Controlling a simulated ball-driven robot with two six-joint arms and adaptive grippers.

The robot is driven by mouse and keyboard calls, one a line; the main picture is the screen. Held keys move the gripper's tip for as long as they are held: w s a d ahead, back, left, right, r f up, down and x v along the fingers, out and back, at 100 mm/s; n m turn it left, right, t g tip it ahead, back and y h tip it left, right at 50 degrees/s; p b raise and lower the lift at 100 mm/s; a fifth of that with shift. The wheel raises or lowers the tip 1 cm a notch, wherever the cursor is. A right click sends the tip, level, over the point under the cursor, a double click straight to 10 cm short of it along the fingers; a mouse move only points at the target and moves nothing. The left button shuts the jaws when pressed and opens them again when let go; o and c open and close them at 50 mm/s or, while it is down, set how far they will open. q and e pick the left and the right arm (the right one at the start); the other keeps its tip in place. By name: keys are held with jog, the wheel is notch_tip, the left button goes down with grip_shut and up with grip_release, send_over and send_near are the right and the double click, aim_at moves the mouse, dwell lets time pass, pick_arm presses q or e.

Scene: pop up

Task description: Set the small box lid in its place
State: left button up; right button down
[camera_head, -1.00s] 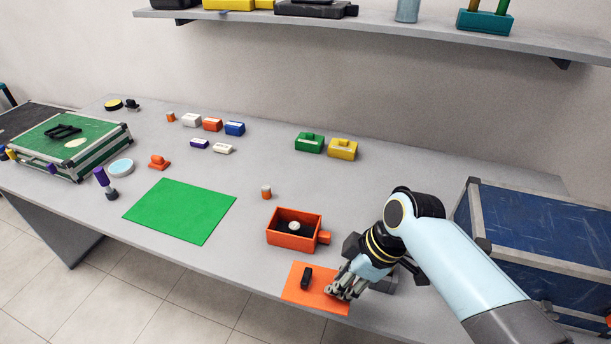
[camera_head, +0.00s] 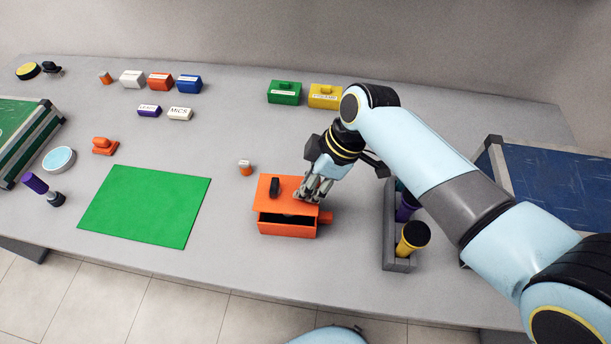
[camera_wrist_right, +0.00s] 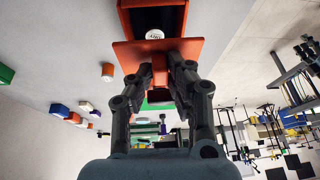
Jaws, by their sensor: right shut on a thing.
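A dark gap shows between the lid's front edge and the box front. My right gripper (camera_head: 310,192) is shut on the right part of the lid. In the right wrist view the fingers (camera_wrist_right: 160,80) close on an orange part below the lid plate (camera_wrist_right: 130,53). The open box (camera_wrist_right: 125,20) shows past the plate, with a round white-topped thing (camera_wrist_right: 155,34) inside. I cannot tell whether the lid touches the box. My left gripper is not in view.
A grey holder (camera_head: 390,225) with yellow and purple cylinders stands right of the box, near my right arm. A small orange-and-white cylinder (camera_head: 245,168) stands behind the box. A green mat (camera_head: 145,205) lies left. Green and yellow boxes (camera_head: 284,93) are at the back.

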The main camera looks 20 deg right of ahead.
jog(key=shift+w, duration=0.15)
jog(key=shift+f, duration=0.65)
jog(key=shift+f+b, duration=0.85)
jog(key=shift+f, duration=0.05)
jog(key=shift+f+b, duration=0.45)
jog(key=shift+f, duration=0.4)
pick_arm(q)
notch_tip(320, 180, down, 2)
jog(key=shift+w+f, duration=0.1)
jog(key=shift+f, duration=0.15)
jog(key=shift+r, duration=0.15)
pick_arm(e)
jog(key=shift+r, duration=0.2)
